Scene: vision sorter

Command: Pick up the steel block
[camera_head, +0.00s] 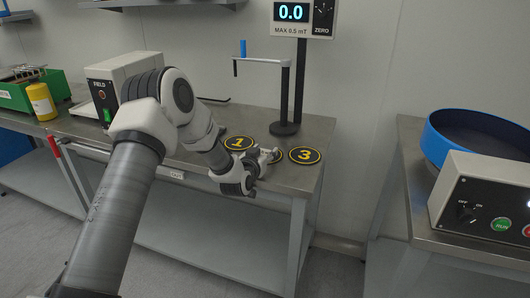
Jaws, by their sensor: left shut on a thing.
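My left gripper (266,158) reaches in from the left over the front edge of the steel bench, low beside the numbered pads. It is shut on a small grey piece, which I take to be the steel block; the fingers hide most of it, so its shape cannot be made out. Just behind the fingers a round black-and-yellow pad (277,156) is partly covered. Whether the block touches the pad or bench I cannot tell. My right gripper is out of view.
Pad 1 (239,143) and pad 3 (305,155) lie bare either side. Behind them stands a post with a meter reading 0.0 (291,13) and a side arm. A FIELD box (103,93), yellow canister (41,101) and green bin (16,96) are left; a blue-rimmed bowl (431,143) is right.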

